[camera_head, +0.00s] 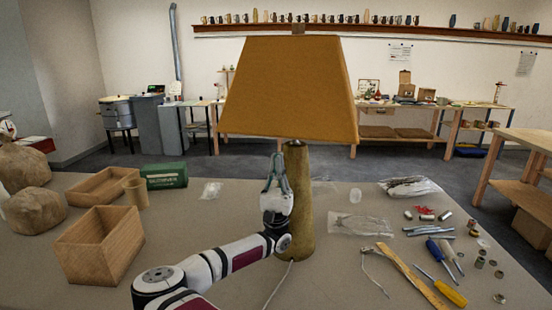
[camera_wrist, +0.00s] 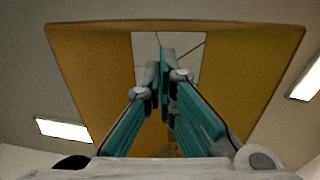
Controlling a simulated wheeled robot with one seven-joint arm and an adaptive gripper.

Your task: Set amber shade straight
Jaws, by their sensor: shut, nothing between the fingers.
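The amber shade (camera_head: 290,88) sits on top of the lamp's mottled brown column (camera_head: 300,205), which stands upright on the table. Its lower edge drops slightly towards the right; I cannot tell whether this is tilt or perspective. The green fingers of my gripper (camera_wrist: 163,72) are together there and hold nothing. I cannot tell whether they touch the shade.
Wooden boxes (camera_head: 100,245), a cup (camera_head: 136,193) and a green box (camera_head: 164,176) stand on the left. Screwdrivers (camera_head: 445,285), a wooden strip (camera_head: 412,275), plastic bags (camera_head: 362,224) and small metal parts lie on the right. A pale cord (camera_head: 279,284) runs from the lamp's foot.

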